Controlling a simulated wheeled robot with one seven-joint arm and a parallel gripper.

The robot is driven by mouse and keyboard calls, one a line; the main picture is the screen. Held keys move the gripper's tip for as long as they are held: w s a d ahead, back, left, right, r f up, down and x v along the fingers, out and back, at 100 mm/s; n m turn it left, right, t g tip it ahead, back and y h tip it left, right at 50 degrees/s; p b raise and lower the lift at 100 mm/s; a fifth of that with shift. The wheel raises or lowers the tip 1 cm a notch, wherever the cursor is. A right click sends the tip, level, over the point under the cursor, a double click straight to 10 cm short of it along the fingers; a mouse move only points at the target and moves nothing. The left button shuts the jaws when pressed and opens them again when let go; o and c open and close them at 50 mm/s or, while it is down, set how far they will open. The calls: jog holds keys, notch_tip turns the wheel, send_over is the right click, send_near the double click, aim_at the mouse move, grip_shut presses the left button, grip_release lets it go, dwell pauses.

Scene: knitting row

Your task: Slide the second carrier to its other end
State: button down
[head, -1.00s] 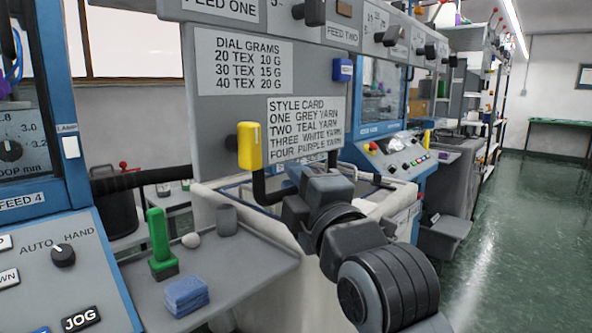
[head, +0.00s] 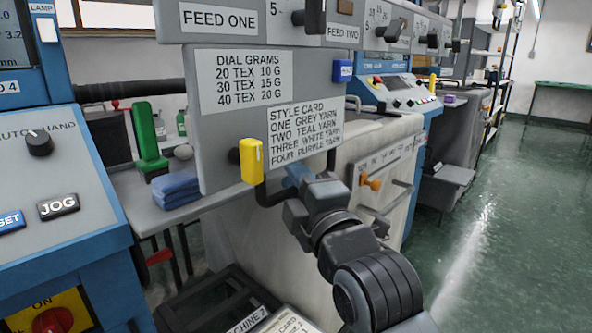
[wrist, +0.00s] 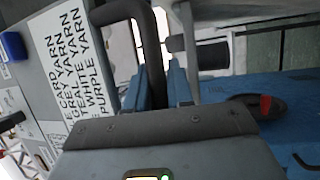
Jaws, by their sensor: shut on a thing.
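My gripper (wrist: 167,88) has its blue fingers closed around a black bent bar (wrist: 148,28) in the wrist view. In the head view my gripper (head: 296,176) is at the lower edge of a grey panel (head: 212,130), partly hidden by my own wrist. The black bar (head: 264,194) curves under that edge, below a yellow block (head: 251,160). The style card (head: 306,134) is on the panel just above my gripper and also shows in the wrist view (wrist: 72,75). I cannot tell which part is the second carrier.
A blue machine with a JOG button (head: 58,206) stands at left. A shelf behind it holds a green tool (head: 147,135) and blue cloths (head: 175,188). A pale cabinet with an orange knob (head: 374,184) is behind my wrist. The green floor (head: 500,230) at right is clear.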

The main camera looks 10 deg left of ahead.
jog(key=shift+f+b, duration=1.25)
jog(key=shift+f, duration=1.55)
jog(key=c, duration=1.1)
grip_release()
jog(key=shift+r, duration=0.25)
jog(key=v, duration=0.7)
jog(key=shift+s+d, duration=0.2)
jog(key=shift+s, duration=0.15)
jog(key=shift+f, duration=0.15)
